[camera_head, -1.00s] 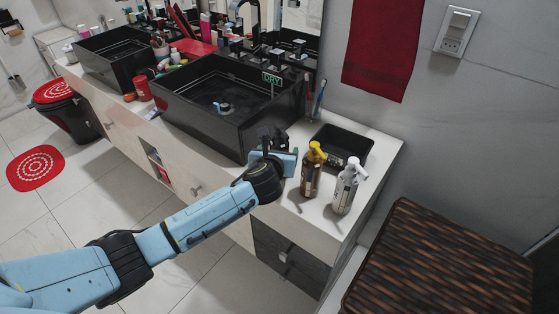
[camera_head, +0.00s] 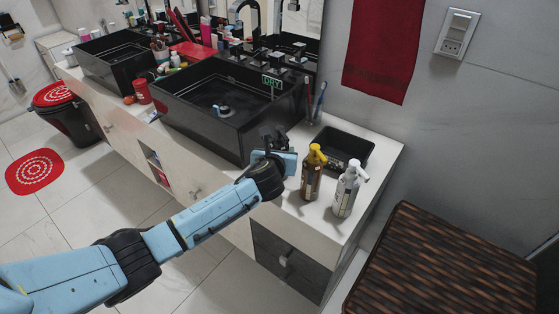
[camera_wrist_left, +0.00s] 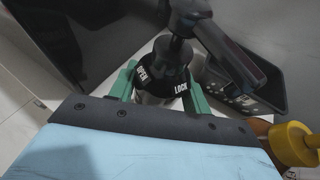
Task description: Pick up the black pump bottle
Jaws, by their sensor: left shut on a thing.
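The black pump bottle (camera_wrist_left: 172,62) shows in the left wrist view with its black head and a collar marked OPEN and LOCK. My left gripper (camera_wrist_left: 160,84) has its green fingers on either side of the neck, below the collar, and is shut on it. The lower body of the bottle is hidden by my gripper. In the head view, the dark pump top (camera_head: 272,137) rises behind my left gripper (camera_head: 270,157), beside the right-hand sink. Whether its base touches the counter cannot be seen. My right gripper is not in view.
A brown bottle with a yellow pump (camera_head: 312,176) and a white-pump bottle (camera_head: 346,190) stand close to the right. A black tray (camera_head: 343,147) lies behind them. The black sink (camera_head: 215,120) is close on the left. A woven basket (camera_head: 440,265) is at lower right.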

